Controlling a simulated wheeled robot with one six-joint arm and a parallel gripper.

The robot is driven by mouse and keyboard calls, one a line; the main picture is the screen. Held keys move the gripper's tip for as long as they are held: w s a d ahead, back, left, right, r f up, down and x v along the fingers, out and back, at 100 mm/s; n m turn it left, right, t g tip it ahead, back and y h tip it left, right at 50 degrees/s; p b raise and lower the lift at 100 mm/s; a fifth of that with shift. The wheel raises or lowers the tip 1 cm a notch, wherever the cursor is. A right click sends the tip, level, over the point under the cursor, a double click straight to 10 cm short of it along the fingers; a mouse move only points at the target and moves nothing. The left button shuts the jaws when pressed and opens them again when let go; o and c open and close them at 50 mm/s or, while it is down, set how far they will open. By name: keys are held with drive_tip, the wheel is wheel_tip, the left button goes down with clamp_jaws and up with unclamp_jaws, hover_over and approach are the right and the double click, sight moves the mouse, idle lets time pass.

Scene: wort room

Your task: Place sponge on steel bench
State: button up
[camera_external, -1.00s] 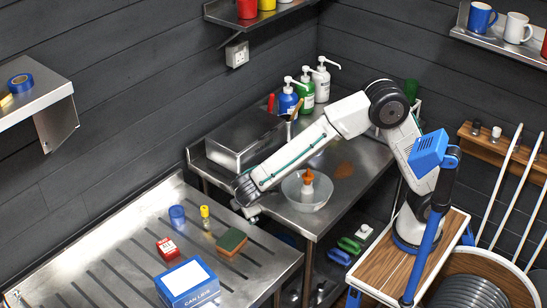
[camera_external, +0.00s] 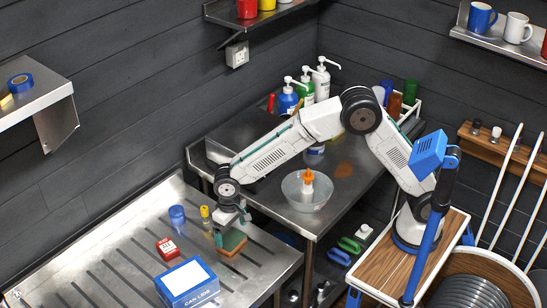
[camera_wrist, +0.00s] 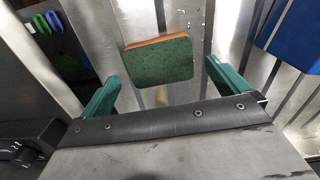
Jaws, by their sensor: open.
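The sponge (camera_external: 235,243), green on one face and orange-brown on the other, lies on the slotted steel drainboard (camera_external: 130,225). In the wrist view the sponge (camera_wrist: 160,62) shows its green face between and beyond the two green fingers. My gripper (camera_external: 231,229) is open and over the sponge, and partly hides it in the external view. In the wrist view my gripper (camera_wrist: 161,72) has one finger on each side, apart from the sponge. The plain steel bench (camera_external: 330,212) stands behind and to the right of the drainboard.
On the bench, a glass bowl (camera_external: 295,195) holds an orange-topped bottle, and pump bottles (camera_external: 306,83) stand at the back. A yellow-capped vial (camera_external: 205,213), a blue cup (camera_external: 177,216), a red box (camera_external: 167,248) and a blue-white box (camera_external: 187,283) stand near the sponge.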

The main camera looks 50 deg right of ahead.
sight(232, 239)
wheel_tip(232, 239, down, 4)
drive_tip(key=shift+d+r, duration=0.1)
drive_tip(key=shift+r, duration=0.1)
drive_tip(key=c, duration=0.9)
drive_tip(key=shift+o, duration=0.2)
drive_tip(key=shift+r, duration=0.55)
drive_tip(key=r, duration=0.2)
drive_tip(key=shift+s+d+r, duration=0.15)
drive_tip(key=shift+s+r, duration=0.15)
drive_tip(key=shift+s, duration=0.05)
drive_tip(key=s+d, duration=0.2)
drive_tip(key=s, duration=0.2)
drive_tip(key=s+d+r, duration=0.1)
drive_tip(key=s+d, duration=0.2)
drive_tip(key=s, duration=0.2)
drive_tip(key=s+d, duration=0.2)
drive_tip(key=s, duration=0.2)
drive_tip(key=shift+s+d+r, duration=0.15)
drive_tip(key=shift+d, duration=0.05)
